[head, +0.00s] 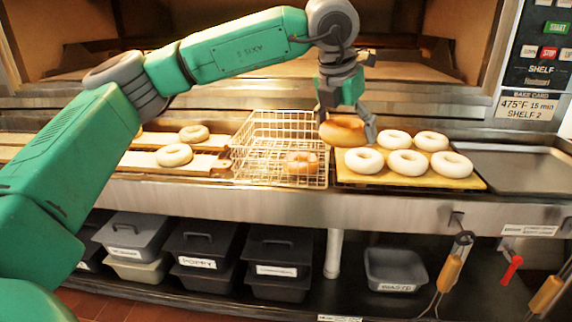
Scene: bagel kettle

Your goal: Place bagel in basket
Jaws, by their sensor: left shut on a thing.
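My left gripper (346,115) hangs from above at the right edge of the wire basket. It is shut on a brown bagel (341,132), held just right of the basket and behind the pale bagels. The wire basket (250,160) stands on the counter, open at the top. One browned bagel (301,162) is in its front right part. Several pale bagels (407,163) lie on a wooden board (440,181) to the right of the basket. My right gripper is not in view.
An empty metal tray (515,172) is at the right. An oven opening is behind. Lidded bins (205,243) and a grey tub (396,270) stand on the shelf below.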

